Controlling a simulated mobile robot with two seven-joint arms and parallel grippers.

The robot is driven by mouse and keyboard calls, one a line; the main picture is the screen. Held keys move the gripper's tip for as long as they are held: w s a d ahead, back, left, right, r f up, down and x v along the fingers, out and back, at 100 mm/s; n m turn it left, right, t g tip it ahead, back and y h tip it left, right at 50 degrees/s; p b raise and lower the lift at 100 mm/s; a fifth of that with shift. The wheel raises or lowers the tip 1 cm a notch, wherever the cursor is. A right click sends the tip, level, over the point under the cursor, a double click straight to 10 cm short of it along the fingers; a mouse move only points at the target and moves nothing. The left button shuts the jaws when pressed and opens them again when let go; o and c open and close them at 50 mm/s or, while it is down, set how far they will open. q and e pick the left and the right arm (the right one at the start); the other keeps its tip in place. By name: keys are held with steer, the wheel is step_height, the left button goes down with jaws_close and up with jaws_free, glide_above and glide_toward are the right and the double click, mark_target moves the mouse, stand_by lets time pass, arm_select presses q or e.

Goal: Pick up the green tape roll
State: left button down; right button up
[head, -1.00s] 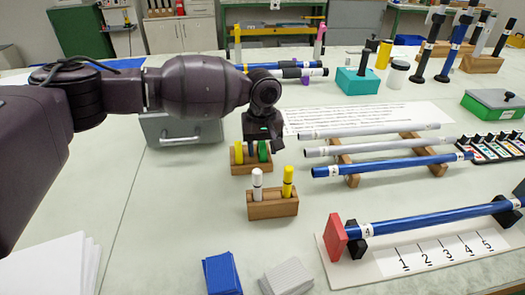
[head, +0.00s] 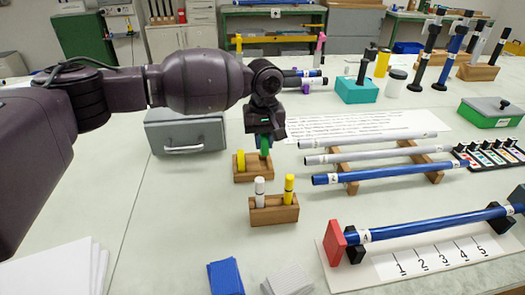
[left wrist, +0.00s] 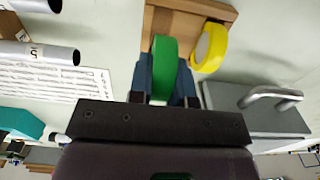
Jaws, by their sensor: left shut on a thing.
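The green tape roll (head: 265,146) is between the fingers of my left gripper (head: 265,139), which is shut on it. The roll sits higher than the yellow tape roll (head: 240,161) beside it. In the left wrist view the green roll (left wrist: 163,66) stands edge-on between the two fingers. The yellow roll (left wrist: 209,48) is close by in the wooden holder (left wrist: 200,8). In the head view the holder (head: 252,176) is just below the green roll; whether its lower edge is clear of the holder is hard to tell. My right gripper is not in view.
A wooden block (head: 274,216) with a white and a yellow marker stands in front. A grey box (head: 187,136) is behind left. Rods on wooden supports (head: 352,180) lie to the right. The table at left front is mostly clear.

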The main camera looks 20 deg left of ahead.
arm_select(q)
step_height(320, 180, up, 15)
steer(key=p, duration=0.3)
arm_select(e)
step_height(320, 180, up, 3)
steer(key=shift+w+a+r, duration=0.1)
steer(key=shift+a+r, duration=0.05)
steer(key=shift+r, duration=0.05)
